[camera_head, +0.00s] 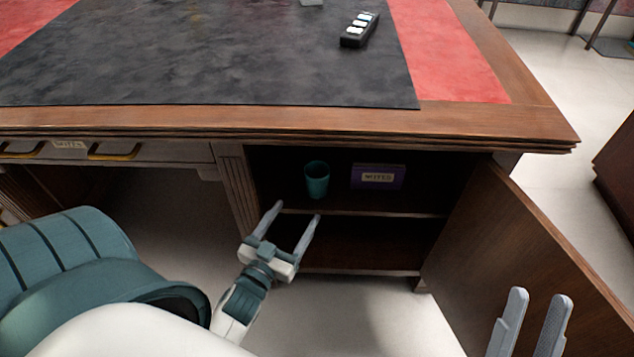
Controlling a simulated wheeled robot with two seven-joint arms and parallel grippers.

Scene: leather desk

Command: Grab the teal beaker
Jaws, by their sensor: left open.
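The teal beaker (317,180) stands upright on the upper shelf inside the desk's open cabinet, toward the left of the compartment. My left gripper (297,213) is open and empty in front of the shelf, just below and left of the beaker in the picture. Its fingers point toward the cabinet, and I see no contact with the beaker. My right gripper (538,312) is at the lower right, in front of the open door, with its two fingers apart and nothing between them.
A purple notes box (378,177) sits right of the beaker on the same shelf (400,212). The cabinet door (530,255) stands open to the right. The wooden desktop edge (300,122) overhangs the compartment. A black device (359,30) lies on the desktop. The lower shelf looks empty.

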